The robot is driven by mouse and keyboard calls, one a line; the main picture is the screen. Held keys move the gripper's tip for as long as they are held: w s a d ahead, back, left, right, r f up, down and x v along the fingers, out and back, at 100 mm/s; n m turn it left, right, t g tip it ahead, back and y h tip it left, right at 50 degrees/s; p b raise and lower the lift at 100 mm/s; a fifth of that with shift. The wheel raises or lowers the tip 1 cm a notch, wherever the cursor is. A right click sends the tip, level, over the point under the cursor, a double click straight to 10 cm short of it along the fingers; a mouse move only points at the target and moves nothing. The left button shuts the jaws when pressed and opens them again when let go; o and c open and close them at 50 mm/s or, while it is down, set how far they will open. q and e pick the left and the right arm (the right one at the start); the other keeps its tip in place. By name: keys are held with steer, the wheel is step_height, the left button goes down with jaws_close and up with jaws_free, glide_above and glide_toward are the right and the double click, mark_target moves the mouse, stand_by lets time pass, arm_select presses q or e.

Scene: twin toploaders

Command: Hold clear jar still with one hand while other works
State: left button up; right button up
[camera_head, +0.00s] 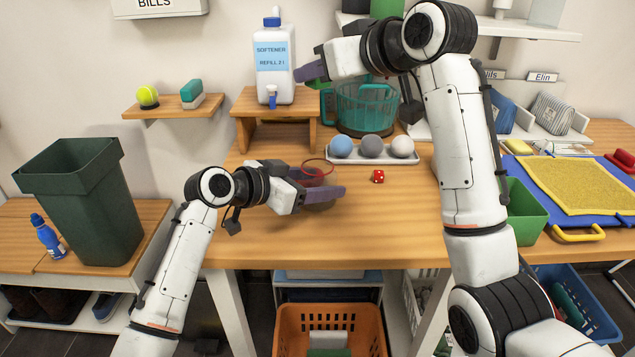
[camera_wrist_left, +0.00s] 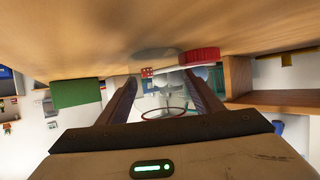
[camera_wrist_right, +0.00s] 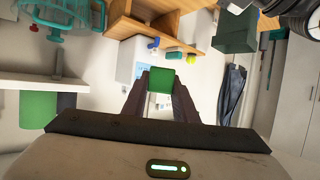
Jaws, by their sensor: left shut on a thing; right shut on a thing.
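The clear jar is see-through, and its thin red rim (camera_head: 318,167) shows in the head view between the fingers of my left gripper (camera_head: 316,184). The same red ring (camera_wrist_left: 163,113) spans between the left fingers in the left wrist view. My left gripper is shut on the jar, low over the front of the table.
The softener bottle (camera_head: 274,65) stands on a wooden riser (camera_head: 245,103), beside a teal basket (camera_head: 366,105). A green bin (camera_head: 524,212) stands at right. The table's front centre is clear.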

step_height(320, 180, down, 12)
stand_by(1.4)
steer(key=o, duration=1.1)
steer(key=shift+s+d, duration=0.1)
steer(key=v, duration=1.2)
steer(key=shift+r, duration=0.1)
